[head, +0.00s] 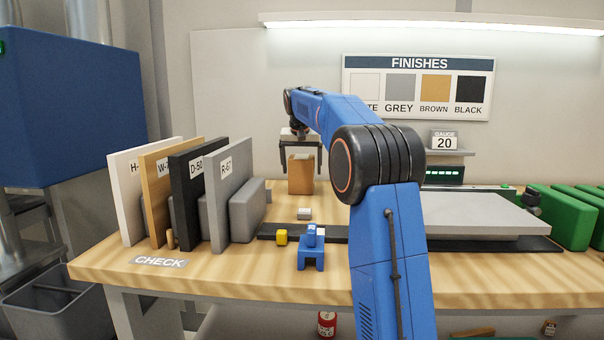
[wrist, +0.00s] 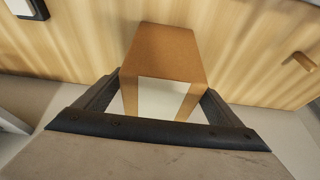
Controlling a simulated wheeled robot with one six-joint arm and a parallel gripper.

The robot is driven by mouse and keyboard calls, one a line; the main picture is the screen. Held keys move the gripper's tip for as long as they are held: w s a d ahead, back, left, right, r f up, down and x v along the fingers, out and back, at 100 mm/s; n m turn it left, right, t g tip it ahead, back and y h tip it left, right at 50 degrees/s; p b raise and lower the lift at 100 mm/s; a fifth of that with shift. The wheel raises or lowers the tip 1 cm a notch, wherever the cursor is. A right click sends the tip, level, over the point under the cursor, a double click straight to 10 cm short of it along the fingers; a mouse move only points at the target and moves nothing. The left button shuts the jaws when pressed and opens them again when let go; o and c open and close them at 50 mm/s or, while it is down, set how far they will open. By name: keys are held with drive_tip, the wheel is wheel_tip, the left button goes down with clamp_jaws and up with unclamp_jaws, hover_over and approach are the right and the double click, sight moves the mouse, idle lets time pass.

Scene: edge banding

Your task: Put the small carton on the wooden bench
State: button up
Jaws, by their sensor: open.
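A small brown carton (head: 300,174) stands upright toward the back of the wooden bench (head: 225,268), left of my arm. In the wrist view the carton (wrist: 165,48) shows a brown face and a pale patch below it. My gripper (head: 301,168) is open, with one finger on each side of the carton's upper part. In the wrist view the gripper's fingers (wrist: 162,88) flank the carton. I cannot tell whether either finger touches it.
Upright panels (head: 230,195) in several finishes stand at the bench's left. A grey slab (head: 470,217) and green blocks (head: 562,220) occupy the right.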

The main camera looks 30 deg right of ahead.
drive_tip(key=v, duration=0.9)
drive_tip(key=shift+r, duration=0.15)
drive_tip(key=shift+s, duration=0.1)
